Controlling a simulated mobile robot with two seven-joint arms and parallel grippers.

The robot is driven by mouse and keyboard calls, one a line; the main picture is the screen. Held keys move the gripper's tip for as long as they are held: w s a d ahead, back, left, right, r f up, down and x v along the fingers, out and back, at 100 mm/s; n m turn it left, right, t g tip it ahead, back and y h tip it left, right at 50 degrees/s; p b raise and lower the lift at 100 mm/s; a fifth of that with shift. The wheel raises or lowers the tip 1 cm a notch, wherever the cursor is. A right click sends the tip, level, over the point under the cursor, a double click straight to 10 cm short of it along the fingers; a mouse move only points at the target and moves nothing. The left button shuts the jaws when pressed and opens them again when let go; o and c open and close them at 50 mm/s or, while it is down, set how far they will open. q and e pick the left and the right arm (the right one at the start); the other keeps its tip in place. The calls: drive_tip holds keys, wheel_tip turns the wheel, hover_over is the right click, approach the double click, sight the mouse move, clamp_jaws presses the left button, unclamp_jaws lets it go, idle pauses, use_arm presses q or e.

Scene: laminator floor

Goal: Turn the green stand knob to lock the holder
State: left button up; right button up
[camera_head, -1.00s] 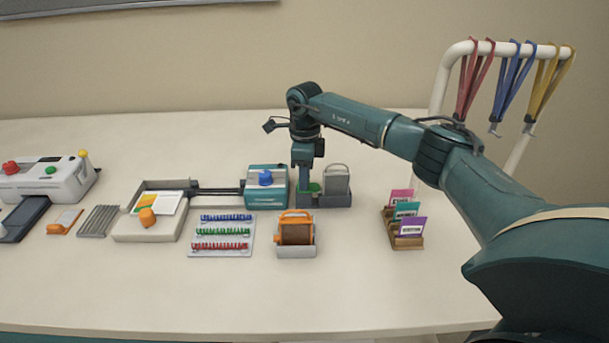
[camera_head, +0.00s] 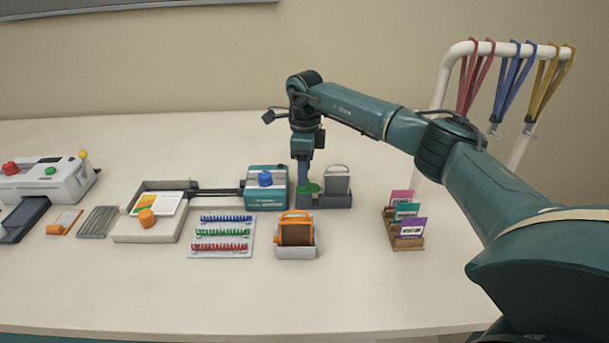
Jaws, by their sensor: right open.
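The green stand knob (camera_head: 308,189) sits on the left part of a dark grey stand (camera_head: 326,201) towards the back of the table. A grey plate-like holder (camera_head: 337,181) with a loop on top stands upright in the stand, right of the knob. My right gripper (camera_head: 304,180) points straight down just above the knob and partly hides it. Its jaws are open, but the fingers are too small to make out whether they touch the knob. My left gripper is out of view.
Left of the stand is a teal box with a blue knob (camera_head: 265,179). In front is an orange holder in a grey tray (camera_head: 296,252). A card rack (camera_head: 407,243) stands to the right, and lanyards hang from a white rail (camera_head: 437,95).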

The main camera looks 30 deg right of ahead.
wheel_tip(320, 180, up, 11)
drive_tip(key=shift+b, duration=0.35)
drive_tip(key=shift+f, duration=0.15)
